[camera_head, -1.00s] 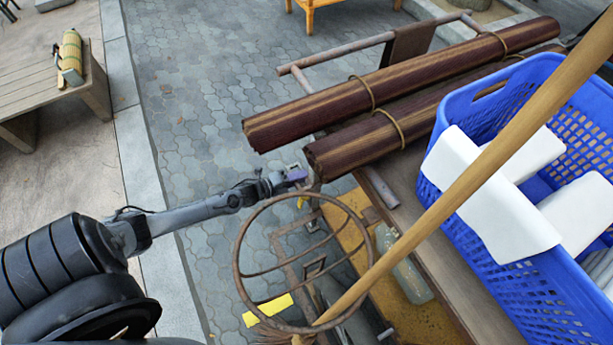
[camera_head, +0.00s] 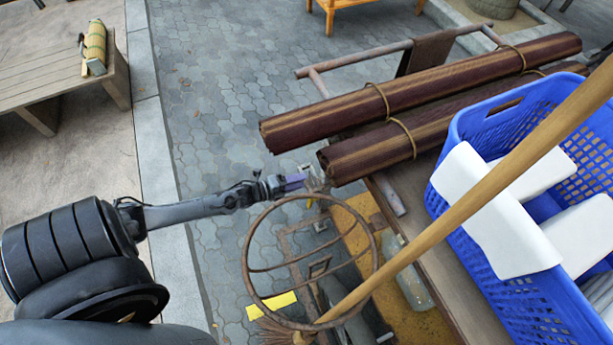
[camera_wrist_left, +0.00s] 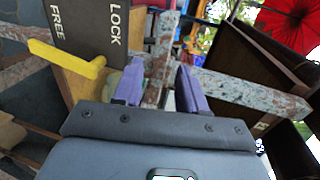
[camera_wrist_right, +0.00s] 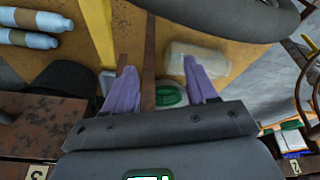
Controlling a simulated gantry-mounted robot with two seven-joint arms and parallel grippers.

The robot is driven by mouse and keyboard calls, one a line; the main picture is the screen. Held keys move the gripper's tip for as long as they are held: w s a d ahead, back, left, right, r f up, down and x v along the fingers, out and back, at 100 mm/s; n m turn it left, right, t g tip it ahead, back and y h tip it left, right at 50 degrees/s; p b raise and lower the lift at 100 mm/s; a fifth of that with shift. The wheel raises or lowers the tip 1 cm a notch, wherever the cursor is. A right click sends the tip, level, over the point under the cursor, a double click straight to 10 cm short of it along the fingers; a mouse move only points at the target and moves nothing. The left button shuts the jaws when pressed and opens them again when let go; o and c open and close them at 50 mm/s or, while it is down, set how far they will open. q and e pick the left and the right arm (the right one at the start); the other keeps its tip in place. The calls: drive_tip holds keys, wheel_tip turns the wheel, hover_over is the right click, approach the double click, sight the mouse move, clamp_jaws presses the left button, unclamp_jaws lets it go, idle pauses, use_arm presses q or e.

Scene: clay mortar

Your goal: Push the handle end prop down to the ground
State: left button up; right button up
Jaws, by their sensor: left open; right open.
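My left gripper (camera_head: 304,181) is open beside the cart's handle end, just below the near end of the lower brown roll. In the left wrist view its purple fingers (camera_wrist_left: 158,82) stand either side of a worn, speckled bar (camera_wrist_left: 160,55), which may be the prop. I cannot tell whether they touch it. A dark plate (camera_wrist_left: 98,28) marked FREE and LOCK, with a yellow lever (camera_wrist_left: 68,60), is to its left. My right gripper (camera_wrist_right: 162,84) is open in the right wrist view, with a thin brown bar (camera_wrist_right: 149,55) between its fingers. It is not discernible in the head view.
The cart carries two brown rolls (camera_head: 400,90) and a blue crate (camera_head: 530,310) with white blocks. A long wooden pole (camera_head: 470,200) and a rusty ring frame (camera_head: 250,265) stand in front. Grey paving (camera_head: 215,60) is clear behind; a wooden bench (camera_head: 60,75) is at left.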

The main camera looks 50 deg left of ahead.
use_arm(q)
drive_tip(key=p+v, duration=0.1)
drive_tip(key=v, duration=0.5)
drive_tip(key=shift+p, duration=0.4)
